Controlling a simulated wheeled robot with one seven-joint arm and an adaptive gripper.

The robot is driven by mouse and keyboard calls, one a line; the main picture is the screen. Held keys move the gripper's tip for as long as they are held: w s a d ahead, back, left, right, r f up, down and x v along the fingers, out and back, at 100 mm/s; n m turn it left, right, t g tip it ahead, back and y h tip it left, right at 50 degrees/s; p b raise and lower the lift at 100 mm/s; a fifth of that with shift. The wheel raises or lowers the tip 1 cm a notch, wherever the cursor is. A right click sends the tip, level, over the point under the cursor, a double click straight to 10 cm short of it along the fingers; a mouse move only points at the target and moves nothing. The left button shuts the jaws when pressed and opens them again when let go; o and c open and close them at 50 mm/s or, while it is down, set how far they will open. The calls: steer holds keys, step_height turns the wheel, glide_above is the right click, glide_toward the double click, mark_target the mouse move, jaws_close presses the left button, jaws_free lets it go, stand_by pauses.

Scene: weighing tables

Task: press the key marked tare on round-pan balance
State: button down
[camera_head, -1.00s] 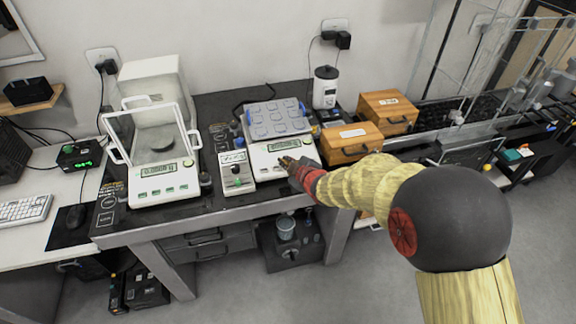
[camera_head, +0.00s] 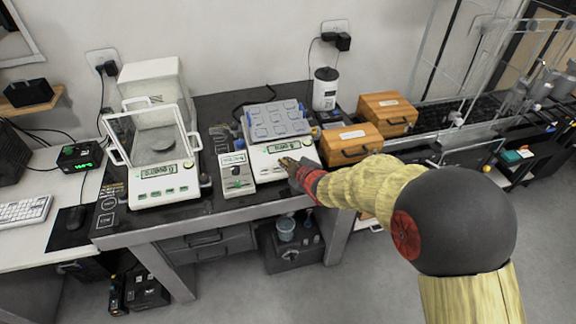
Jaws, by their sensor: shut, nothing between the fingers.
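The balance with a round pan (camera_head: 156,147) is the white one (camera_head: 165,184) on the left of the dark table, with a glass draft shield around the pan. Its lit display (camera_head: 158,171) faces front, with a row of small green-marked keys (camera_head: 163,193) below. The key labels are too small to read. My gripper (camera_head: 286,161) is shut and empty. It is at the front panel of another white balance (camera_head: 271,176) to the right, well away from the round-pan one. It hides part of that panel; I cannot tell whether it touches a key.
The right balance carries a grey rectangular tray (camera_head: 258,130). A small white-fronted device (camera_head: 238,178) stands between the balances. Wooden boxes (camera_head: 350,147) and a white canister (camera_head: 325,85) are to the right and behind. A keyboard (camera_head: 22,211) lies on the left desk.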

steer(key=shift+r, duration=0.25)
steer(key=r+p, duration=0.1)
steer(key=s+r+p, duration=0.1)
steer(key=r, duration=0.1)
steer(key=r+p, duration=0.1)
steer(key=shift+s+d+r, duration=0.2)
steer(key=shift+s+r, duration=0.05)
steer(key=shift+r, duration=0.15)
stand_by(0.9)
